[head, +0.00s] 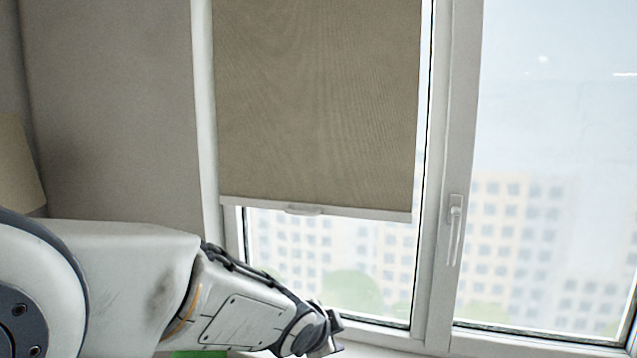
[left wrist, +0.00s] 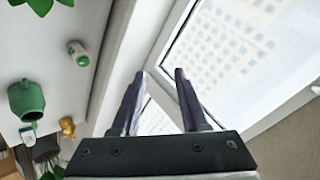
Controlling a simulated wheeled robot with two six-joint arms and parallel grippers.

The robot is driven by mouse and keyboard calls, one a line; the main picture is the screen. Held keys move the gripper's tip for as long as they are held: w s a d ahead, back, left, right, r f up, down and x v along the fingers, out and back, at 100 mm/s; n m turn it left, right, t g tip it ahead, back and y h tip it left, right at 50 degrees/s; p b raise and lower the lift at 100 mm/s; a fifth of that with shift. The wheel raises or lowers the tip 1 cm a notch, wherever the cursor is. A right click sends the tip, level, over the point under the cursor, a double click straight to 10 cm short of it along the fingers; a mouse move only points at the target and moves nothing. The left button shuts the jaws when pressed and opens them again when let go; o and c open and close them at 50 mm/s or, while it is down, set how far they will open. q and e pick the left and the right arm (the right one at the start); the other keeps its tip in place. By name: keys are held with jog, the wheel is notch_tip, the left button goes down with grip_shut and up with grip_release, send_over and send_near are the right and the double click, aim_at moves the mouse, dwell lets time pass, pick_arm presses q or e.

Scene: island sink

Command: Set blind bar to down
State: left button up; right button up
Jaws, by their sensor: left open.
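The blind bar (head: 360,213) is a white strip along the lower edge of a beige roller blind (head: 318,100). It hangs partway down the left window pane, with a small white grip tab (head: 303,209) at its middle. My left gripper (head: 328,340) is below the bar, near the sill, and apart from it. In the left wrist view my left gripper (left wrist: 158,80) is open, with nothing between its fingers. A beige surface at the lower right there looks like the blind (left wrist: 295,155). My right gripper is not in view.
A white window handle (head: 455,230) is on the frame right of the blind. The space between my gripper and the bar looks clear.

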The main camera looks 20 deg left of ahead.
aim_at(299, 214)
pick_arm(q)
jog(key=w+a+r+m+t+p, duration=0.3)
jog(key=w+a+r, duration=0.2)
jog(key=a+r, duration=0.3)
jog(key=w+a+r+m+t+p, duration=0.3)
jog(key=w+a+r, duration=0.15)
jog(key=r, duration=0.55)
jog(key=shift+y, duration=0.4)
jog(key=p+x, duration=0.1)
jog(key=x, duration=0.2)
jog(key=p+x, duration=0.2)
jog(key=x, duration=0.1)
jog(key=p+x, duration=0.1)
jog(key=x, duration=0.2)
jog(key=shift+a+r, duration=0.15)
jog(key=shift+a, duration=0.1)
jog(key=shift+w+f+p, duration=0.25)
jog(key=shift+w+p, duration=0.05)
jog(key=shift+w, duration=0.25)
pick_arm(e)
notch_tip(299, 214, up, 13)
pick_arm(q)
grip_shut()
